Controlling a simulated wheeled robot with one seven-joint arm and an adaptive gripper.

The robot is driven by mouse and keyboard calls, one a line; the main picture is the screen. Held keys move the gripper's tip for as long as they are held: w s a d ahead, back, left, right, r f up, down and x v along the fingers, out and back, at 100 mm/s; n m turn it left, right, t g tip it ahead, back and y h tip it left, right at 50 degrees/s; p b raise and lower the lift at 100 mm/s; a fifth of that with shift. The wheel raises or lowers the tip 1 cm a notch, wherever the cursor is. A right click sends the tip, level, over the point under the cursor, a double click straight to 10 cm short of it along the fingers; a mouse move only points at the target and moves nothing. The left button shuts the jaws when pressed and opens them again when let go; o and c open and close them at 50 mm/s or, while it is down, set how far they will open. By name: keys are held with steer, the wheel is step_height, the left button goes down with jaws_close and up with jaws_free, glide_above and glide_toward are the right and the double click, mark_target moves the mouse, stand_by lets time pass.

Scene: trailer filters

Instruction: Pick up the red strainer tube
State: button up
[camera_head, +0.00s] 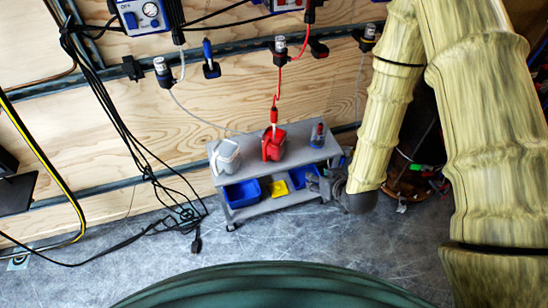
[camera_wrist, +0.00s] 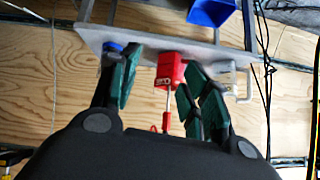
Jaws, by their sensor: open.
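The red strainer tube (camera_head: 273,116) stands upright in a red container (camera_head: 272,149) on the top shelf of a small grey cart (camera_head: 299,156). A red hose runs up from it. In the wrist view, the tube (camera_wrist: 167,120) shows as a pale shaft with a red end, below the red container (camera_wrist: 170,72). I cannot tell the exact distance to the tube.
A white container (camera_head: 225,156) stands left of the red one, and a small clear cup (camera_head: 318,135) with blue and red stands right. Blue bins (camera_head: 242,193) and a yellow item (camera_head: 279,188) sit on the lower shelf. Black cables (camera_head: 150,170) hang at left. Hoses cross the wooden wall.

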steer(key=w+a+n+t+y+b, duration=0.2)
steer(key=w+a+t+b, duration=0.15)
steer(key=w+b, duration=0.55)
steer(key=n+t+y+b, duration=0.2)
steer(key=t+y+b, duration=0.15)
steer(key=b, duration=0.65)
glide_toward(276, 116)
steer(key=shift+g+y, duration=0.35)
steer(key=shift+g, duration=0.05)
steer(key=b+x, duration=0.1)
steer(key=x, duration=0.4)
steer(key=shift+w+a, duration=0.2)
steer(key=shift+w, duration=0.2)
steer(key=shift+r+b+x, duration=0.1)
steer(key=shift+b+x, duration=0.55)
steer(key=shift+x, duration=0.7)
steer(key=shift+r+b+x, duration=0.15)
steer(key=shift+b+x, duration=0.45)
steer(key=shift+x, duration=0.75)
steer(key=shift+w+d, duration=0.15)
jaws_close()
